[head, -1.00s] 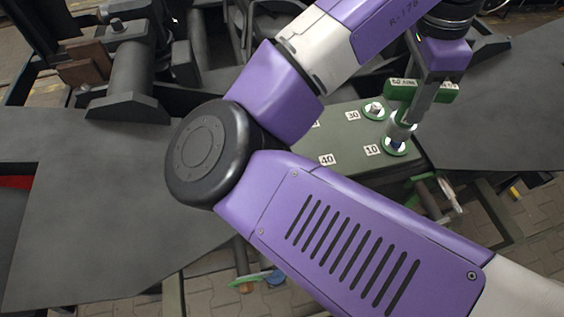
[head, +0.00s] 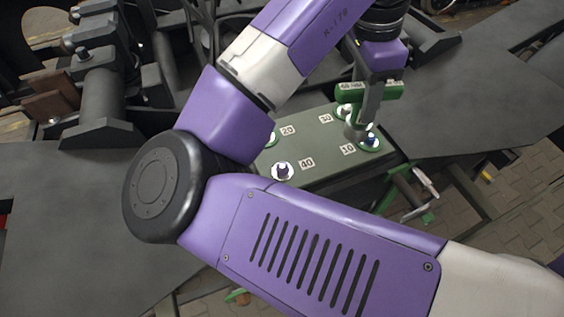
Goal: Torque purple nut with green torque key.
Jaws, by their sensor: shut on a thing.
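My gripper (head: 371,84) is shut on the green torque key (head: 350,91), gripping its green crossbar with the grey shaft pointing down. The key's lower end is by the nut at label 10, on its left side; I cannot tell whether it touches anything. A dark bluish-purple nut (head: 283,171) in a white ring sits beside label 40, clear of the key. The nut at label 10 (head: 371,139) looks blue and has a green ring. Nuts at 20 (head: 270,138) and 30 (head: 345,110) also have green rings and are partly hidden.
The nuts sit on a grey-green box (head: 330,163) with number labels. My arm crosses the view on the left and below. Dark bogie plates (head: 60,215) lie left and right. A lever with green parts (head: 425,182) sticks out at the box's right side.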

